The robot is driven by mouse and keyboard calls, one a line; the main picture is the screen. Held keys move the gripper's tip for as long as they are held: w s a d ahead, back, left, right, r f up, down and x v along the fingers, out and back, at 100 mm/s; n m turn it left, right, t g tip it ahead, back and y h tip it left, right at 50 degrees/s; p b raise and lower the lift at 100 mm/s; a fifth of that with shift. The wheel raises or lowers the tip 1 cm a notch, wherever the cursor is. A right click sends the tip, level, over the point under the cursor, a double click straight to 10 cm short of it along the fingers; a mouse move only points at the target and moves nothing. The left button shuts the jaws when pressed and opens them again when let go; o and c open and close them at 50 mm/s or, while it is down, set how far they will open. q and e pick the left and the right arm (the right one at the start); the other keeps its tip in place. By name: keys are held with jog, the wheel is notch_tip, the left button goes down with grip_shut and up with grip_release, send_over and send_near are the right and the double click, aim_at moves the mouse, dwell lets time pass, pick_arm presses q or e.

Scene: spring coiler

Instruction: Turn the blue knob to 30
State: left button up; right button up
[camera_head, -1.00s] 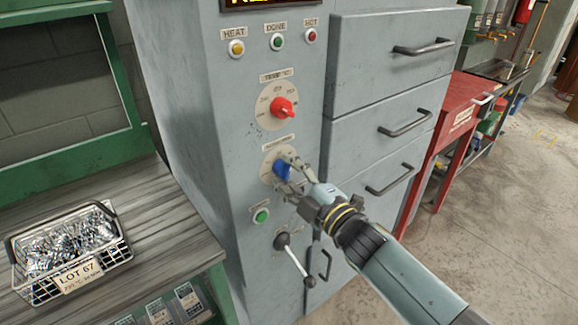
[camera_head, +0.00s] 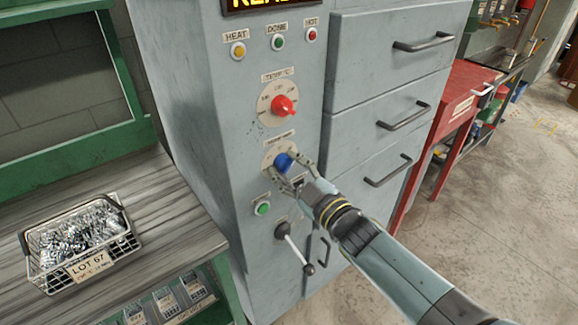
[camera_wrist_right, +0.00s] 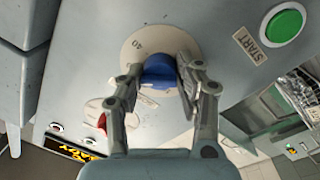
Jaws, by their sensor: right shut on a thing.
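The blue knob (camera_head: 283,162) sits on a round pale dial on the grey cabinet front, below the red knob. My right gripper (camera_head: 284,172) is at it, with one finger on either side. In the right wrist view the blue knob (camera_wrist_right: 158,72) is between the two fingers of my right gripper (camera_wrist_right: 157,80), which is shut on it. The number 40 shows on the dial (camera_wrist_right: 138,44) there; the other marks and the pointer are mostly hidden, so the setting cannot be read. My left gripper is in neither view.
The red knob (camera_head: 284,106) is above, a green button (camera_head: 262,208) below left, and a lever (camera_head: 296,250) beneath. A wire basket of springs (camera_head: 82,243) labelled LOT 67 stands on the bench at left. Drawers with handles (camera_head: 404,115) are at right.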

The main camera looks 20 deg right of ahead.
jog(key=shift+f, duration=0.1)
jog(key=o, duration=1.1)
jog(key=shift+o, duration=0.2)
jog(key=shift+s, duration=0.25)
jog(key=v, duration=1.1)
jog(key=shift+s, duration=0.3)
jog(key=shift+d, duration=0.15)
